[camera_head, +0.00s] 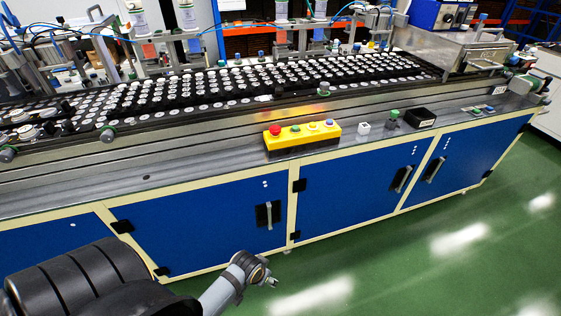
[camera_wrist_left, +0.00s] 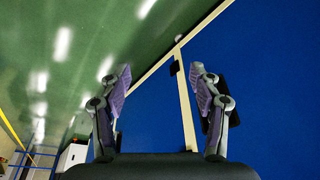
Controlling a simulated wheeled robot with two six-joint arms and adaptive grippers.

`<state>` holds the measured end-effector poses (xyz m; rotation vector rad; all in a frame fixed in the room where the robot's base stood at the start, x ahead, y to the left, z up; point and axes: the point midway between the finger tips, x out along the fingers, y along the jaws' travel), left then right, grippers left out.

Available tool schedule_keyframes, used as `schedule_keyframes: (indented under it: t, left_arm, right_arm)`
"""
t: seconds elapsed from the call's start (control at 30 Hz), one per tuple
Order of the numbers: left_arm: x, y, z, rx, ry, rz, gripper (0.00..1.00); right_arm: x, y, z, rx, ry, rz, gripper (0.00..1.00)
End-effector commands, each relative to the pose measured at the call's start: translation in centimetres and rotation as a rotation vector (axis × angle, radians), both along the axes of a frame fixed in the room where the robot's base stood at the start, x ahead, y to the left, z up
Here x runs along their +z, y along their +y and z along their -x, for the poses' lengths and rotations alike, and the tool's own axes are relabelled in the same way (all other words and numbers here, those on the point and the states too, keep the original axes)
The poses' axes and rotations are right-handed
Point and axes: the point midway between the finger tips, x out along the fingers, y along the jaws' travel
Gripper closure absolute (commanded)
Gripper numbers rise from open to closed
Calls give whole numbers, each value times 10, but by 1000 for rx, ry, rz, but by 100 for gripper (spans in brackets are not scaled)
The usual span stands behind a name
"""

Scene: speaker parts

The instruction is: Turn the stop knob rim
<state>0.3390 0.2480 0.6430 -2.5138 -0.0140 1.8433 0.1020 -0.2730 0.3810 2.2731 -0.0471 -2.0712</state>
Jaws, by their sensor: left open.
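The red stop knob (camera_head: 275,130) sits at the left end of a yellow control box (camera_head: 302,137) on the metal ledge of the machine. Green, blue and other small buttons share the box's top. My left gripper (camera_head: 268,275) is low in front of the blue cabinet, well below and in front of the knob. In the left wrist view my left gripper (camera_wrist_left: 160,85) has its two fingers spread apart with nothing between them. The knob does not show in that view. My right gripper is not in view.
Blue cabinet doors with black handles (camera_head: 268,214) stand below the ledge. A small white block (camera_head: 363,127), a green-topped knob (camera_head: 393,118) and a black box (camera_head: 419,117) sit right of the yellow box. A conveyor with many round parts runs behind. The green floor (camera_head: 440,260) is clear.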

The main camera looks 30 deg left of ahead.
Motion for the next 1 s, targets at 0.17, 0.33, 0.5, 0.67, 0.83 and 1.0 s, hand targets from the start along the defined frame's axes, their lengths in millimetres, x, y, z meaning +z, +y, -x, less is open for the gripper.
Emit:
schedule_keyframes:
  t: [0.17, 0.33, 0.5, 0.67, 0.83, 1.0]
  left_arm:
    - [107, -54, -55, 78, -226, 302, 37]
    - [189, -103, -104, 239, -398, 770, 37]
    - [276, -103, -155, 552, -470, 1366, 37]
    - [334, -18, -212, 1079, -442, 2011, 37]
    - [326, 93, -245, 1643, -396, 2477, 37]
    - [306, 142, -249, -1740, 348, -2397, 37]
  right_arm:
    - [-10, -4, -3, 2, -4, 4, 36]
    - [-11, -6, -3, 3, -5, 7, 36]
    - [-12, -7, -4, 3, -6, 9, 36]
    - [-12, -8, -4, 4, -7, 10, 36]
    - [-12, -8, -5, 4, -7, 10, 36]
    - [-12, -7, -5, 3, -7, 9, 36]
